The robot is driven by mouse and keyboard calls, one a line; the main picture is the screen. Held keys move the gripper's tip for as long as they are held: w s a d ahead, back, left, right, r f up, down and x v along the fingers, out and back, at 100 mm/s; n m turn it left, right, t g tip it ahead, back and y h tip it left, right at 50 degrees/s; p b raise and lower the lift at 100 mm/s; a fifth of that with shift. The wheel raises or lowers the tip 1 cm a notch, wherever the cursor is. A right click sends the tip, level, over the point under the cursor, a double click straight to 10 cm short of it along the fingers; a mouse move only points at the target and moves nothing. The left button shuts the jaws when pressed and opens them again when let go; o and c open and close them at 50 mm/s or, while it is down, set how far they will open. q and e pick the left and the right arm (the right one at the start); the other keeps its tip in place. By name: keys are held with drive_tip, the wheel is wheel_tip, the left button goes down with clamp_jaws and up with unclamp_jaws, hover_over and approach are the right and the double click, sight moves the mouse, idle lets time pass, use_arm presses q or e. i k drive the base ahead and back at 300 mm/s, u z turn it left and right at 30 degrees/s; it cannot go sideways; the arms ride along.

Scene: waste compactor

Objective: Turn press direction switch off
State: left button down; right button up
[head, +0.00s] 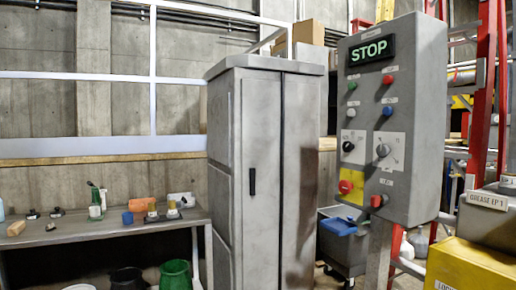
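A grey control panel (400,110) stands on a post at the right, with a lit green STOP display (371,51) at its top. Two rotary switches sit on white plates: a black knob (348,146) on the left and a grey knob (383,150) on the right. The small labels are too blurred to tell which is the press direction switch or its exact setting. Red, green, blue and white round buttons sit above the switches. A red button on a yellow plate (350,187) and another red knob (377,201) sit below. Neither gripper is in view.
A tall grey cabinet (230,170) stands left of the panel. A workbench (70,231) with bottles and small items is at the left, with a green bucket (175,275) below. A yellow box (470,268) and a red ladder (484,90) are at the right.

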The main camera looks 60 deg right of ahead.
sight(347, 147)
drive_tip(key=z, duration=0.55)
drive_tip(key=i, duration=1.6)
drive_tip(key=z, duration=1.2)
